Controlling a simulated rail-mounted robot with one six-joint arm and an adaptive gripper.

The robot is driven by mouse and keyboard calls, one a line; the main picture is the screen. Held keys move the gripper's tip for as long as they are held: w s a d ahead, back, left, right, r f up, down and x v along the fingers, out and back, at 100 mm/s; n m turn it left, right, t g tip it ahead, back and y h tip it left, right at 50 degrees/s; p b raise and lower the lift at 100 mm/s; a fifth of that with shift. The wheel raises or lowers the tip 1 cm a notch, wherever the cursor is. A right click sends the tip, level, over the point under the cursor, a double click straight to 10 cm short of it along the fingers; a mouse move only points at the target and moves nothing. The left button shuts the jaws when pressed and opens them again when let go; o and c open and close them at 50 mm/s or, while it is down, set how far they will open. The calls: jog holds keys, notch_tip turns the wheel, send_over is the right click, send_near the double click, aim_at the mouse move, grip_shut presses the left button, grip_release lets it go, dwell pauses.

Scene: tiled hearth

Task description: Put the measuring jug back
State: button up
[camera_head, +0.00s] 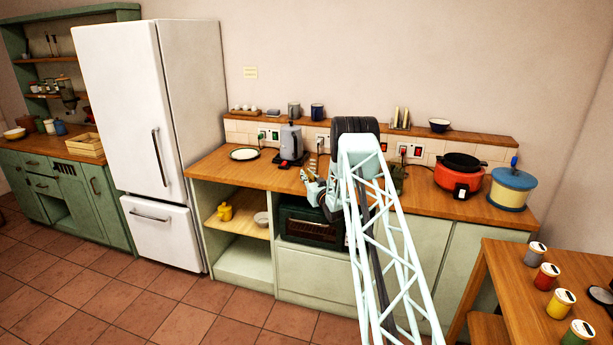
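I cannot pick out the measuring jug for certain. A small yellow jug-shaped vessel (225,211) stands on the open shelf under the counter, next to a pale bowl (261,219). A grey vessel (294,110) stands on the raised ledge at the back, beside a dark blue mug (317,112). My gripper (308,177) is over the counter's front part, right of the grey kettle (291,143) and above the dark oven. It is small and partly merged with my arm, so its opening and anything between its fingers are unclear. My arm hides the counter's middle.
A plate (244,154) lies on the counter (213,167) near the fridge (125,110). A red cooker (459,176) and a blue-lidded pot (511,189) stand at the right end. The floor at front left is clear.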

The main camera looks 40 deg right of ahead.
jog(key=shift+o, duration=1)
jog(key=shift+r, duration=0.2)
jog(key=v, duration=1.2)
jog(key=shift+p, duration=0.45)
jog(key=shift+w, duration=0.15)
